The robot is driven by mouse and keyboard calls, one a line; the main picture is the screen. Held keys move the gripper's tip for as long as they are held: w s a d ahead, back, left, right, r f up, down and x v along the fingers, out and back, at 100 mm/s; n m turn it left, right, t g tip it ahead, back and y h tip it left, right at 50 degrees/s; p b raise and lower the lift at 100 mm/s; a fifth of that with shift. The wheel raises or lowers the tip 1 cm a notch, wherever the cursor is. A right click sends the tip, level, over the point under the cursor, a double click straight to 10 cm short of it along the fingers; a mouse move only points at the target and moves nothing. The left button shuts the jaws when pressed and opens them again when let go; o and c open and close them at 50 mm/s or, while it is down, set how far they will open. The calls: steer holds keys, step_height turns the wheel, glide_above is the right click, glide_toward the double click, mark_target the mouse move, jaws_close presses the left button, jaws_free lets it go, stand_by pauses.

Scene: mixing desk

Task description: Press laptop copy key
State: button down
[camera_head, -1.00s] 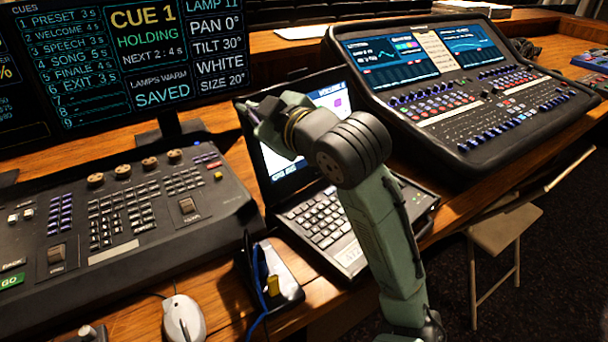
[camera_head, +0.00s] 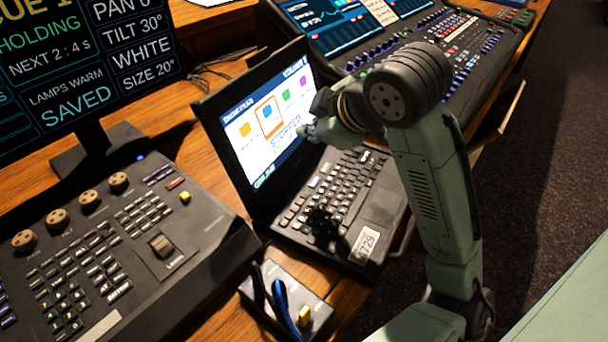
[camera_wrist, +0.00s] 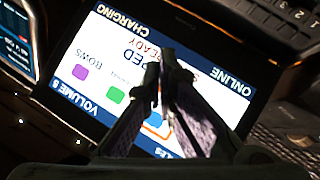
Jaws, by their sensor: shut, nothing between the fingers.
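The black laptop (camera_head: 262,205) stands open on the wooden desk. Its lit screen (camera_head: 245,135) shows colored icons, one framed in orange, and the word "STOPPED". Its keyboard (camera_head: 340,188) has one pale blue key (camera_head: 314,182) near the upper left; I cannot read which key is copy. My gripper (camera_head: 308,131) is shut and empty, in front of the right part of the screen and above the keyboard's back edge. In the wrist view its closed fingertips (camera_wrist: 166,55) overlap the upside-down screen (camera_wrist: 120,60), with some keys (camera_wrist: 262,15) at the top right.
A lighting console (camera_head: 110,255) sits to the left, below a large monitor (camera_head: 120,50). A mixing desk (camera_head: 455,45) is behind and right of the laptop. A small box with a blue cable (camera_head: 300,290) lies in front. A dark shadow falls on the keyboard.

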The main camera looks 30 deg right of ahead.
mark_target(312, 183)
steer(key=shift+s+f, duration=0.1)
step_height(312, 183, down, 9)
steer(key=b, duration=0.7)
steer(key=shift+r, duration=0.2)
stand_by(1.2)
steer(key=shift+f+b, duration=0.4)
steer(key=shift+b, duration=0.05)
steer(key=shift+f+b, duration=0.3)
steer(key=shift+f, duration=0.05)
stand_by(0.3)
steer(key=shift+r, duration=0.1)
steer(key=shift+r+p, duration=0.65)
steer(key=shift+r, duration=0.05)
